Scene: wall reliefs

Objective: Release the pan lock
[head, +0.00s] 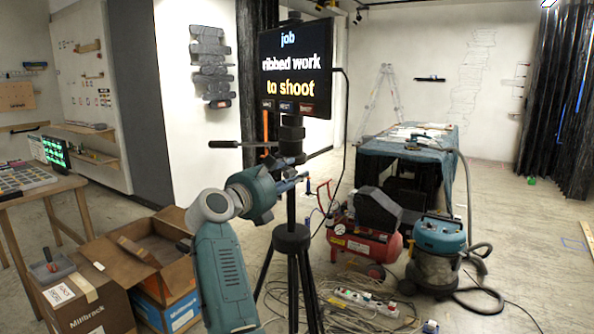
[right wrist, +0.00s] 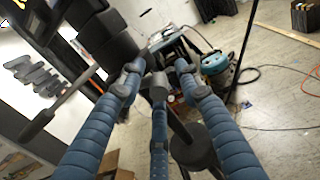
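A black tripod (head: 292,238) stands in the middle of the head view and carries a dark screen (head: 296,68). A black pan handle (head: 224,144) sticks out left from its head (head: 291,135); the handle also shows in the right wrist view (right wrist: 56,112). I cannot make out a separate pan lock knob. My right gripper (head: 298,181) is at the tripod column, just below the head. In the right wrist view its blue fingers (right wrist: 158,77) are spread, with the dark column close beyond them. I cannot tell whether they touch it. My left gripper is not in view.
A red compressor (head: 362,240) and a teal vacuum (head: 438,236) stand right of the tripod, with cables on the floor. A draped table (head: 440,165) is behind. The floor at far right is mostly clear.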

